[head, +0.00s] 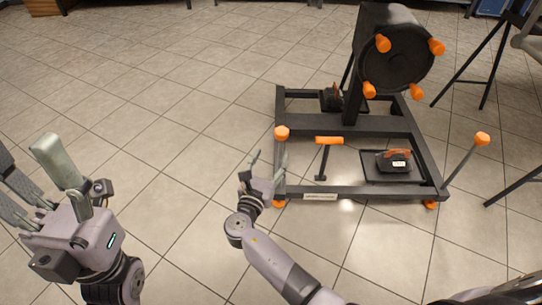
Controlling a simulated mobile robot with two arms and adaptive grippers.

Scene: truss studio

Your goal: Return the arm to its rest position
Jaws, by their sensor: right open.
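My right gripper (267,166) is near the middle of the head view, at the end of my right arm. Its fingers are spread and point up the picture, with nothing between them. My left gripper (47,178) is large at the left edge. Its fingers point up and are partly cut off by the picture edge, so its opening is unclear.
The black frame carries a round black drum (395,65) with orange knobs, an orange-topped handle (329,140) and a small orange-and-black device (393,160). A tripod (487,70) stands at right. Tiled floor (170,110) is clear at left and centre.

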